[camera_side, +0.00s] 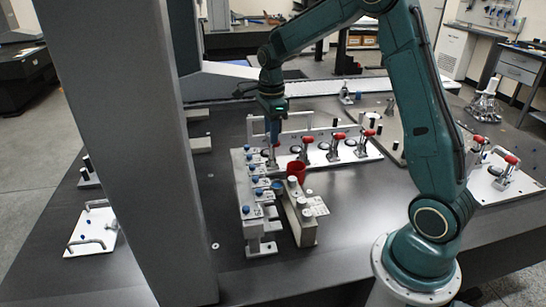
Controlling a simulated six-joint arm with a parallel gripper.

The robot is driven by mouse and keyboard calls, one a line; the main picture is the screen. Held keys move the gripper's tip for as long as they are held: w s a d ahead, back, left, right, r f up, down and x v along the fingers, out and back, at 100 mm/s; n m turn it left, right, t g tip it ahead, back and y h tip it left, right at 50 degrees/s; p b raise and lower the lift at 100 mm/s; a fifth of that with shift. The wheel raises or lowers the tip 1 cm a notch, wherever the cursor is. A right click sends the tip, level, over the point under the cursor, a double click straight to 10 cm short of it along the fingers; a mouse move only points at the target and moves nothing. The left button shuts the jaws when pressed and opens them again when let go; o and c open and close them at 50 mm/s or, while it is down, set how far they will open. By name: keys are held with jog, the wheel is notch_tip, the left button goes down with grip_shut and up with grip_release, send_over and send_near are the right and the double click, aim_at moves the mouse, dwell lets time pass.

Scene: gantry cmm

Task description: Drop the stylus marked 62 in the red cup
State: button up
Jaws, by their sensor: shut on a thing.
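The red cup (296,170) stands in the middle of the table, just right of a light metal rack (250,215). Several small pieces with blue tops sit along the rack. My gripper (273,142) points down above the far end of the rack, behind and left of the red cup. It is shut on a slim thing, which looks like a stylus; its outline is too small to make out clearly. The number 62 cannot be read on anything in this view.
A blue cup (277,186) stands left of the red cup. A grey block (305,232) with round tops stands in front of it. A fixture plate (345,156) with red-handled clamps lies behind. A thick grey column hides part of the left table.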

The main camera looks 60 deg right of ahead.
jog(key=d+f+m, duration=0.1)
jog(key=d+f, duration=0.4)
jog(key=d, duration=0.4)
jog(key=w+d+f+m, duration=0.1)
jog(key=d+f+m, duration=0.1)
jog(key=d+f, duration=0.3)
jog(key=d, duration=0.4)
jog(key=shift+d, duration=0.2)
jog(key=shift+f, duration=0.2)
send_over(296, 174)
jog(key=w+d, duration=0.2)
jog(key=d, duration=0.1)
notch_tip(296, 174, down, 9)
jog(key=shift+s+r, duration=0.2)
jog(key=o, duration=1)
jog(key=shift+o, duration=0.2)
